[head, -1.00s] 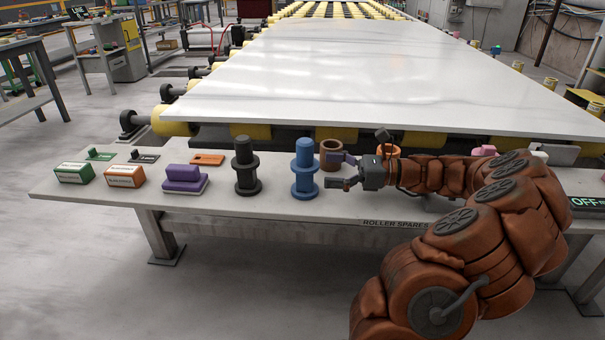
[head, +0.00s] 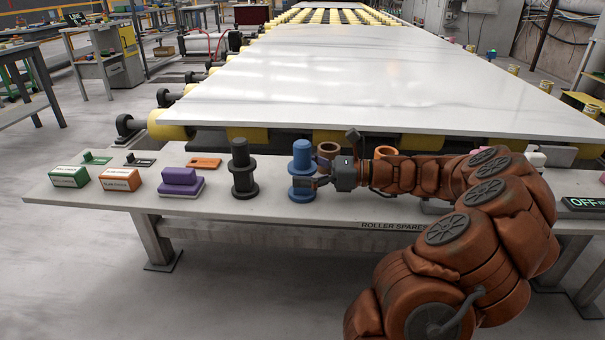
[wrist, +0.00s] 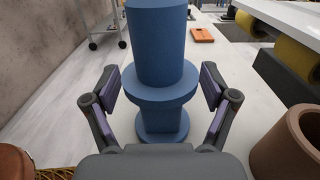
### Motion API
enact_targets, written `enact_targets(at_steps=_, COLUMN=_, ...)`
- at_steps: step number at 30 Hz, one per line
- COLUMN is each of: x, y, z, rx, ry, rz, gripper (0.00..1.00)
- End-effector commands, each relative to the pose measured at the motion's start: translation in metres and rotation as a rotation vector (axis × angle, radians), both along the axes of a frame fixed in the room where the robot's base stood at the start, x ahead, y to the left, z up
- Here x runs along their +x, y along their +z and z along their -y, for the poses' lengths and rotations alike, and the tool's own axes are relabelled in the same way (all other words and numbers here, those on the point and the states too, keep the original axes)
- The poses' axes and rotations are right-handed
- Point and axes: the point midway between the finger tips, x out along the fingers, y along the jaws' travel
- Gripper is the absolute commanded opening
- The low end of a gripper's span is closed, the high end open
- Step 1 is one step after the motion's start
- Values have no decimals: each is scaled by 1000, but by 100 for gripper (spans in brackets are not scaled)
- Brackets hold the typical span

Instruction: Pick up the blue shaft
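The blue shaft (head: 302,158) stands upright on the grey bench, with a wide collar and a round base. In the wrist view the blue shaft (wrist: 160,95) stands between my two open fingers. My gripper (head: 310,178) reaches in from the right at about the height of the lower shaft and hides part of it. In the wrist view my gripper (wrist: 160,90) has a finger on each side of the shaft, with gaps visible on both sides.
A black shaft (head: 241,170) stands left of the blue one. A brown ring (head: 327,150) stands close behind my gripper and shows at right in the wrist view (wrist: 290,145). A purple block (head: 181,182) and an orange plate (head: 204,163) lie farther left. The stone slab (head: 340,90) lies behind.

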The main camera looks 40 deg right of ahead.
Motion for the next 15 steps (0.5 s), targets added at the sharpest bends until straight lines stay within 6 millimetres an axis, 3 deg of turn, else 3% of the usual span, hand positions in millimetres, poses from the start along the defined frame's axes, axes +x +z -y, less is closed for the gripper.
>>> enact_targets(at_steps=2, x=0, y=0, z=0, rx=0, ry=0, rz=0, gripper=72)
enact_targets(at_steps=15, x=0, y=0, z=0, rx=0, ry=1, rz=0, gripper=26)
